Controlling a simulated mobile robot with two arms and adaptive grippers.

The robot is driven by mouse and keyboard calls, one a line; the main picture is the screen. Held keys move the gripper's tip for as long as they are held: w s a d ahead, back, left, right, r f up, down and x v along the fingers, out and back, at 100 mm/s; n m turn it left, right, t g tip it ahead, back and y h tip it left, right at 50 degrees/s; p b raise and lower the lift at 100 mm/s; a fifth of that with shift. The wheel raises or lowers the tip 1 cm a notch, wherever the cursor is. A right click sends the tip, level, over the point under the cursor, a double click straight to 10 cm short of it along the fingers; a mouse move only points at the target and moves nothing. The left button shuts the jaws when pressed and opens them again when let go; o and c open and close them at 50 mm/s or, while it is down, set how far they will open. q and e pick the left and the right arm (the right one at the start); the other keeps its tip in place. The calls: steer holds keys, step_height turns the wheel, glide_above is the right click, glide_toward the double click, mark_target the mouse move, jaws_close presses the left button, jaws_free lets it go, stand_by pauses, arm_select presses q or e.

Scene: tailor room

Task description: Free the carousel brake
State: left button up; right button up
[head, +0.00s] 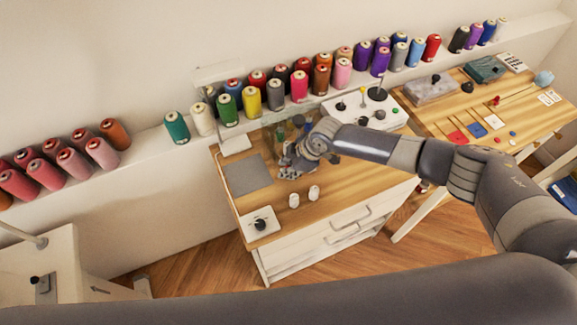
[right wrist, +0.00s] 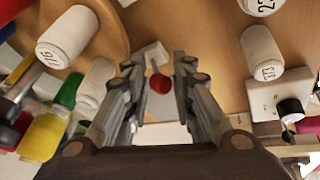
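My right gripper (head: 287,170) reaches down over the wooden cabinet top from the right; its fingers hide part of what lies below. In the right wrist view the gripper (right wrist: 161,75) is open. A red ball knob (right wrist: 160,83) shows between the two fingers, with a gap on each side, near a small pale block (right wrist: 152,54). I cannot tell whether this is the brake. A round wooden disc (right wrist: 112,22), perhaps the carousel, shows at the upper left of that view, with a white numbered spool (right wrist: 67,37) by it. My left gripper is not in view.
Two white spools (head: 294,200) stand in front of my right gripper. A white box with a black knob (head: 260,226) sits at the cabinet's front left; a grey mat (head: 246,175) lies behind it. Coloured thread cones (head: 251,98) line the ledge behind. A white control panel (head: 365,112) stands right.

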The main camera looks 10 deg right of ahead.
steer(key=shift+f, duration=0.15)
jaws_close()
steer(key=shift+w+a+f+b, duration=0.1)
steer(key=shift+w+b, duration=0.05)
steer(key=shift+b, duration=0.25)
steer(key=g+b, duration=0.1)
steer(key=b, duration=0.2)
steer(key=w+g+h+b, duration=0.1)
steer(key=g+b, duration=0.1)
steer(key=b, duration=0.1)
steer(key=g+b, duration=0.1)
steer(key=b, duration=0.2)
steer(key=shift+w+a+m+g+h, duration=0.3)
steer(key=shift+w+m+g, duration=0.1)
steer(key=shift+r+b, duration=0.2)
steer(key=shift+b, duration=0.4)
steer(key=shift+r+g, duration=0.1)
steer(key=shift+g, duration=0.2)
